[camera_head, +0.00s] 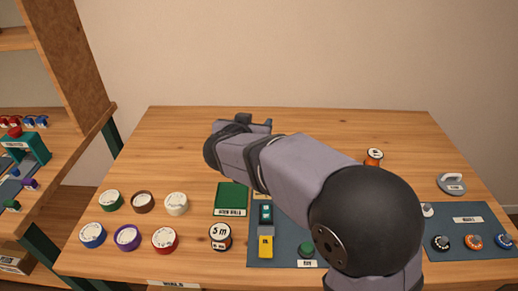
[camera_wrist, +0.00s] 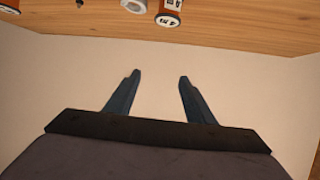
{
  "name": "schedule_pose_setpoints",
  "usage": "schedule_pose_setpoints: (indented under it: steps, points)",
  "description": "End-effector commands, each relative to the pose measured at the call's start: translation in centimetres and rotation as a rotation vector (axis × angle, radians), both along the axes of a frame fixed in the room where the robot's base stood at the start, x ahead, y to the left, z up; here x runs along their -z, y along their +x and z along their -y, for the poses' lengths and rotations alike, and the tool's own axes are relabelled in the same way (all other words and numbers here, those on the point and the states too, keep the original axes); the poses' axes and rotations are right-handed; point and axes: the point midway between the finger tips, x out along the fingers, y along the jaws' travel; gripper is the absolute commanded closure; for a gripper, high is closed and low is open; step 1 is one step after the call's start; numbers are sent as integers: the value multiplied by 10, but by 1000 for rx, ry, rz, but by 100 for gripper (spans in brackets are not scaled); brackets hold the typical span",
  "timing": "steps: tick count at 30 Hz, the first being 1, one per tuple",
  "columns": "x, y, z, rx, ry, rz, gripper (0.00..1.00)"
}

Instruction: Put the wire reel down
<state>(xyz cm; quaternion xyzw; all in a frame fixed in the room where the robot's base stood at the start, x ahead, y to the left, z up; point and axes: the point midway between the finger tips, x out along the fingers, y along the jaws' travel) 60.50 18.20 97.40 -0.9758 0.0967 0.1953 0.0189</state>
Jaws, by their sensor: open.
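An orange reel with a white label (camera_head: 374,155), which looks like the wire reel, stands on the table right of centre, partly hidden behind my arm. An orange item with a white label also shows at the top edge of the wrist view (camera_wrist: 170,10); I cannot tell if it is the same one. My gripper (camera_wrist: 160,76) is open, with nothing between its fingers and the pale wall behind them. In the head view my gripper (camera_head: 256,123) is raised over the back left-middle of the table, apart from the reel and partly hidden by my wrist.
Several coloured rolls (camera_head: 142,202) stand at front left, beside a "5 m" roll (camera_head: 220,236) and a green tray (camera_head: 231,197). A blue-grey mat (camera_head: 285,248) holds tools; another (camera_head: 468,219) holds dials. A grey-handled item (camera_head: 452,184) stands at right. The back left table is clear.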

Motion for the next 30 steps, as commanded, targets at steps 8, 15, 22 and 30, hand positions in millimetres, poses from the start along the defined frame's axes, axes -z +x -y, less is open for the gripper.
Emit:
schedule_pose_setpoints:
  steps: [8,15,22,30]
  points:
    - [74,0,0,-2,-8,-6,51]
    - [109,0,0,-2,-3,1,51]
    - [113,6,1,-1,0,2,51]
    - [119,20,3,-2,1,1,51]
